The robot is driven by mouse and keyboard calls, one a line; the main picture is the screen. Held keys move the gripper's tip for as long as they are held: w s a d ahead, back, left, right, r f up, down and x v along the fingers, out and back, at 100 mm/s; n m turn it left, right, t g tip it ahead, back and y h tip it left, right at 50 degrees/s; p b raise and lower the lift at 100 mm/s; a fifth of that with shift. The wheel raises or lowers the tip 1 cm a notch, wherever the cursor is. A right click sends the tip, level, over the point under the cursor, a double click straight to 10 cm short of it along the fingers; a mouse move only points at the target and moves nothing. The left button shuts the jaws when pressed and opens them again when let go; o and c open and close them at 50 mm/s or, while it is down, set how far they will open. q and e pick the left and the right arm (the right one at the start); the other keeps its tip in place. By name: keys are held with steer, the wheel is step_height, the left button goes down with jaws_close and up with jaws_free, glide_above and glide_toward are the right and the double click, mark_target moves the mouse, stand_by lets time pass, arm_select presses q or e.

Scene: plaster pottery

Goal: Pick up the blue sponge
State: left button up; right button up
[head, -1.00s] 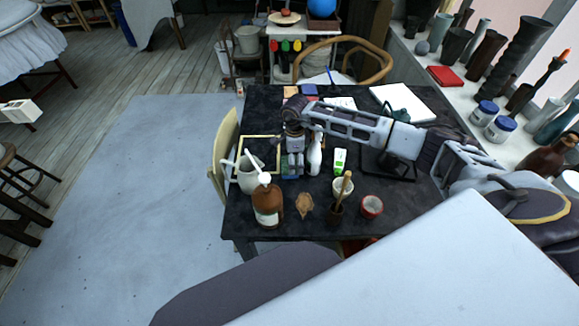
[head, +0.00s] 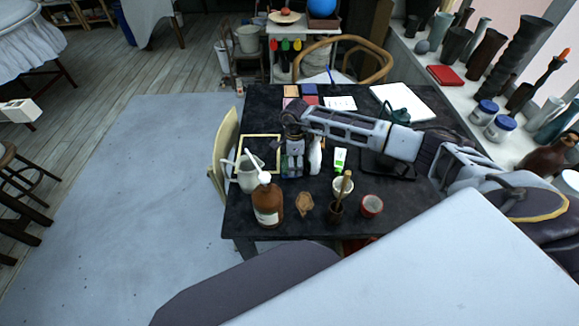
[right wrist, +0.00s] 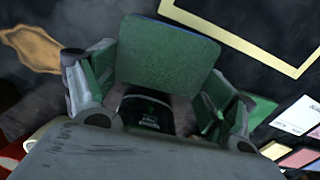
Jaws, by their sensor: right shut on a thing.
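The sponge (right wrist: 165,55) fills the upper middle of the right wrist view, with a green face toward the camera and a thin blue edge at its far side. My right gripper (right wrist: 158,88) is shut on it, one finger at each side. In the head view my right gripper (head: 292,170) points down at the table's left middle, beside a white bottle (head: 315,156). There the sponge is mostly hidden between the fingers, and I cannot tell whether it touches the table. My left gripper is not in view.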

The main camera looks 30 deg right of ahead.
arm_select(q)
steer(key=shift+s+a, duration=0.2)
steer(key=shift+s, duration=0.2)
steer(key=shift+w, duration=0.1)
arm_select(e)
steer(key=shift+r, duration=0.8)
step_height(320, 180, up, 4)
steer(key=shift+w+f, duration=0.1)
steer(key=shift+f, duration=0.05)
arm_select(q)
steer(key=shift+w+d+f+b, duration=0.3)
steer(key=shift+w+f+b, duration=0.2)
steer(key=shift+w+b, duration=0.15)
arm_select(e)
step_height(320, 180, up, 13)
steer(key=shift+f, duration=0.15)
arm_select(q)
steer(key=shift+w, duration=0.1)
